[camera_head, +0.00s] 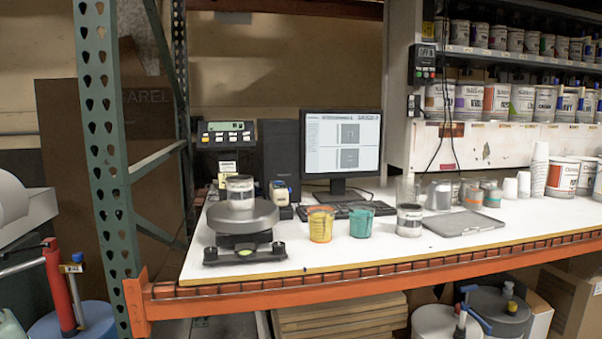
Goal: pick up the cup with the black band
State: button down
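A small pale cup with a dark band (410,220) stands upright on the white workbench, between the teal cup and the flat grey tray. A second container (240,192) with pale and dark bands stands on the round plate of the scale at the left; its exact markings are too small to tell. My gripper is not in view.
An orange-yellow cup (320,224) and a teal cup (360,223) stand left of the banded cup. A grey tray (464,223) lies to its right. The scale (243,217), keyboard (346,209) and monitor (341,145) are also on the workbench (540,212). A green post (105,150) rises at left.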

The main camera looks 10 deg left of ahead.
aim_at(361, 213)
jog(key=z, duration=0.2)
jog(key=i+z, duration=0.2)
jog(key=z, duration=0.15)
jog(key=i+j+z, duration=0.2)
jog(key=z, duration=0.2)
jog(key=i+j+z, duration=0.15)
jog(key=z, duration=0.2)
jog(key=i+j, duration=0.15)
jog(key=j, duration=0.2)
jog(key=i+j, duration=0.1)
jog(key=j, duration=0.25)
jog(key=i+j+z, duration=0.1)
jog(key=j, duration=0.2)
jog(key=i+j, duration=0.15)
jog(key=j, duration=0.2)
jog(key=i+j+z, duration=0.1)
jog(key=j, duration=0.25)
